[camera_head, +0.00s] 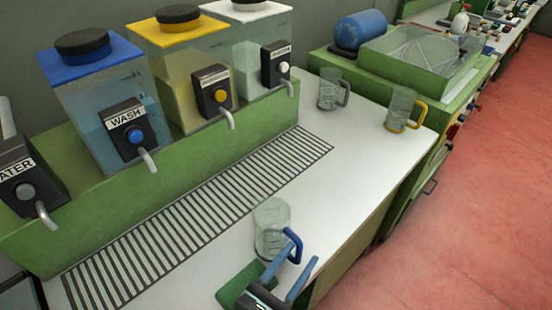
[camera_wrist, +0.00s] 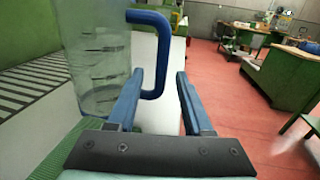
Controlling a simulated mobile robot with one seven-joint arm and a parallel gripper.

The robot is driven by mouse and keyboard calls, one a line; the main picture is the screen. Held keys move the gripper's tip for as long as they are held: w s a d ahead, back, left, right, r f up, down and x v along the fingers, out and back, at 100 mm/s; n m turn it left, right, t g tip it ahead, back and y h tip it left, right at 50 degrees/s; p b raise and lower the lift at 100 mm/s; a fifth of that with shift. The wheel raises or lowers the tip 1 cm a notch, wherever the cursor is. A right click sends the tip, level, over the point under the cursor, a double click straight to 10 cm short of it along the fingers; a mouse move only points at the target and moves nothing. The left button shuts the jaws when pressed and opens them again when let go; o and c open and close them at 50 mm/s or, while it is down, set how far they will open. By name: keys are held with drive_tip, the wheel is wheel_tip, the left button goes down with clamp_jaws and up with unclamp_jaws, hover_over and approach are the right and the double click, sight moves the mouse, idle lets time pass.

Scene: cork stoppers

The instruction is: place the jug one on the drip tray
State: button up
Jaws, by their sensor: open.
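A clear jug with a blue handle (camera_head: 270,226) stands upright on the white counter, at the edge of the drip tray (camera_head: 195,220), a long slotted grate. I cannot tell whether its base overlaps the grate. In the wrist view the blue-handled jug (camera_wrist: 97,60) fills the left side. My gripper (camera_head: 287,275) is open, with blue fingers pointing at the handle. In the wrist view the handle (camera_wrist: 155,60) lies ahead of my gripper (camera_wrist: 157,85), close to the left finger. Contact is not clear. Two more jugs, grey-handled (camera_head: 330,93) and yellow-handled (camera_head: 400,107), stand farther back.
Blue-lidded (camera_head: 105,95), yellow-lidded (camera_head: 190,75) and white-lidded (camera_head: 255,50) dispensers stand on a green ledge behind the grate, their spouts overhanging it. White counter (camera_head: 345,165) is clear between the jugs. The counter's right edge drops to a red floor (camera_head: 460,210).

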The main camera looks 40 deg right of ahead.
drive_tip(key=shift+d, duration=0.25)
clamp_jaws()
idle(1.3)
